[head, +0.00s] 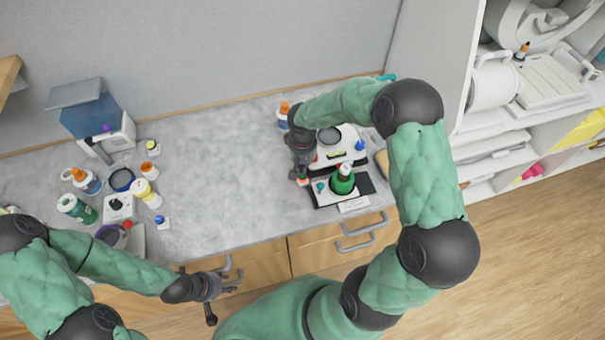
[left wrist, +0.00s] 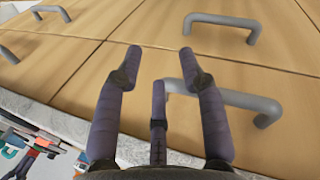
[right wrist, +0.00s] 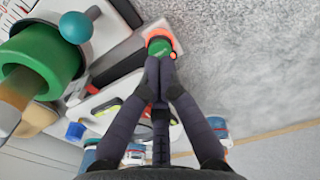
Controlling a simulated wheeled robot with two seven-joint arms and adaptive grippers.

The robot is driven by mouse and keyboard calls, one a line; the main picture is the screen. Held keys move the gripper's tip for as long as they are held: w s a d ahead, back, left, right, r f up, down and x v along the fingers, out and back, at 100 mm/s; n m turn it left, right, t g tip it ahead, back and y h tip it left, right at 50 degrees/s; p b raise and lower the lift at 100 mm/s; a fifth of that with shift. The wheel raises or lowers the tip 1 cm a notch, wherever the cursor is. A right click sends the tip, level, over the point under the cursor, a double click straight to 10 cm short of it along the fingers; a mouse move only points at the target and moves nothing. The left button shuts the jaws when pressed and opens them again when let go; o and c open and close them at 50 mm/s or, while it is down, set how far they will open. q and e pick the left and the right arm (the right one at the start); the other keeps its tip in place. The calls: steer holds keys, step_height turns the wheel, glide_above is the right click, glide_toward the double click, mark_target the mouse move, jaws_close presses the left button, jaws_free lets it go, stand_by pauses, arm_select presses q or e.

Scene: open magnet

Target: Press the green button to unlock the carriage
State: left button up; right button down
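The green button (right wrist: 160,46) sits in an orange-red ring at a corner of the device's base; the ring also shows small in the head view (head: 303,182). My right gripper (right wrist: 162,62) is shut and empty, its fingertips together right at the button and covering part of it. I cannot tell whether they touch or press it. The device has a dark and white base (head: 358,188), a teal ball knob (right wrist: 77,27) and a green cylindrical part (right wrist: 42,55), likely the carriage, beside the button. My left gripper (left wrist: 182,65) is open and empty in front of the drawers.
A white instrument (head: 349,136) stands behind the device. Bottles, including a green one (head: 76,208), and small items crowd the counter's left side. The middle of the grey counter (head: 220,180) is clear. Drawer handles (head: 362,240) stick out below the front edge.

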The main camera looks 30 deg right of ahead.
steer(key=shift+f+b, duration=1)
steer(key=shift+f, duration=0.25)
stand_by(1.2)
steer(key=shift+r+p, duration=2.2)
steer(key=shift+r, duration=1.4)
steer(key=shift+f, duration=0.15)
